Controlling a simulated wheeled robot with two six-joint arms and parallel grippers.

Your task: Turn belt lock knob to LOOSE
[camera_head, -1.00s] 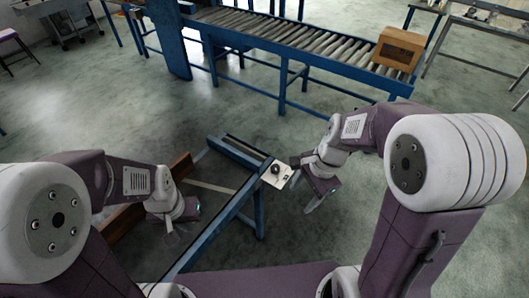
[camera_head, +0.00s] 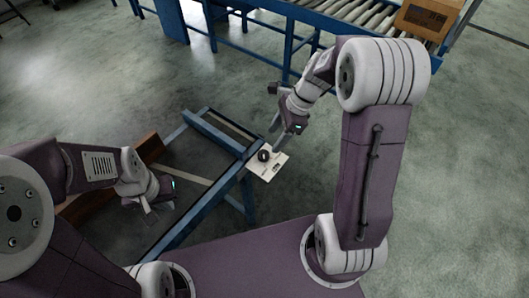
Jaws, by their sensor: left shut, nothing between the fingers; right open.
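The belt lock knob (camera_head: 263,155) is a small dark round knob on a white plate (camera_head: 268,166). The plate is fixed at the corner of a blue frame. Its markings are too small to read. My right gripper (camera_head: 273,112) is open and empty, just above and behind the knob, apart from it as far as I can tell.
The blue frame (camera_head: 207,205) runs from the near left to the plate, with a brown board (camera_head: 150,149) along its far left side. A blue roller conveyor (camera_head: 330,22) crosses the back and carries a cardboard box (camera_head: 430,18). The floor at right is clear.

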